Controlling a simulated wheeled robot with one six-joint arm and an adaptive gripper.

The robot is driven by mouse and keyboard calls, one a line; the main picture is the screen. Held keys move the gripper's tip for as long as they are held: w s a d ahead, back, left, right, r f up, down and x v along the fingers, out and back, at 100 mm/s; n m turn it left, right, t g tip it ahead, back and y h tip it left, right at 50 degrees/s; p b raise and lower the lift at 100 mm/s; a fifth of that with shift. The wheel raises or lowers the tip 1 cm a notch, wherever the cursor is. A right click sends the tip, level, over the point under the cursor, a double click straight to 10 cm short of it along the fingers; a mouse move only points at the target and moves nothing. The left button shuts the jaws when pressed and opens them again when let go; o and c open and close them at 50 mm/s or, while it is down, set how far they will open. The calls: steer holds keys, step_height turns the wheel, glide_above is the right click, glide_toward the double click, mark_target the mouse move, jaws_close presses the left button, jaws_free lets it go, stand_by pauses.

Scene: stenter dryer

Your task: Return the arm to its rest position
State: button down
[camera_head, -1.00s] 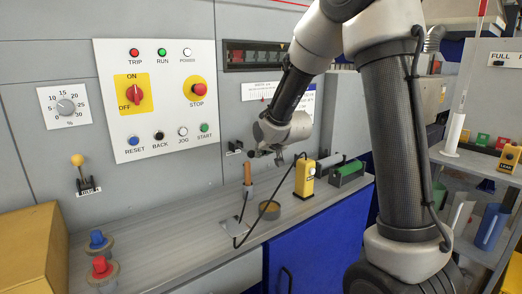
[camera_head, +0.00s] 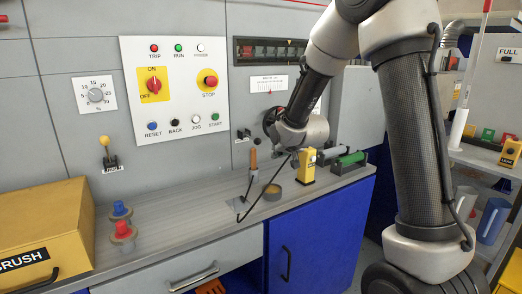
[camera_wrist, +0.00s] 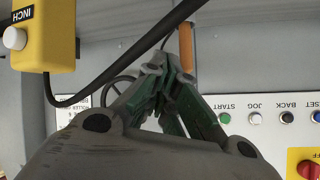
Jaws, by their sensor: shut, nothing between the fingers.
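My arm (camera_head: 405,120) reaches from the right of the head view toward the grey bench, with its wrist (camera_head: 292,134) above the bench's back part. The fingers of my gripper are hard to make out there. In the wrist view my gripper (camera_wrist: 166,62) shows its green-edged fingers brought together at the tips with nothing between them. An orange-brown handle (camera_wrist: 187,48) stands just beyond the tips; it also shows upright on the bench (camera_head: 253,160). A yellow INCH box (camera_wrist: 46,37) with a black cable is at the wrist view's upper left.
The control panel (camera_head: 176,90) with buttons and a red switch is on the wall behind. A yellow box (camera_head: 45,235) marked BRUSH and blue and red knobs (camera_head: 121,219) are on the left. A shelf (camera_head: 480,170) stands at the right. The bench's middle is fairly clear.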

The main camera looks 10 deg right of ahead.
steer(key=s+d+f+n+g, duration=0.1)
steer(key=s+f+g, duration=0.2)
steer(key=s, duration=0.4)
steer(key=s+d+f+n+g, duration=0.1)
steer(key=s+f+g, duration=0.2)
steer(key=s, duration=0.4)
steer(key=s+d+r, duration=0.2)
steer(key=s+r, duration=0.3)
steer(key=s, duration=0.3)
steer(key=s+d+r+h, duration=0.1)
steer(key=s+r, duration=0.3)
steer(key=s, duration=0.5)
steer(key=s+d+r, duration=0.4)
steer(key=s+r, duration=0.1)
steer(key=s, duration=0.4)
steer(key=shift+r+g+h, duration=0.3)
steer(key=shift+r, duration=0.05)
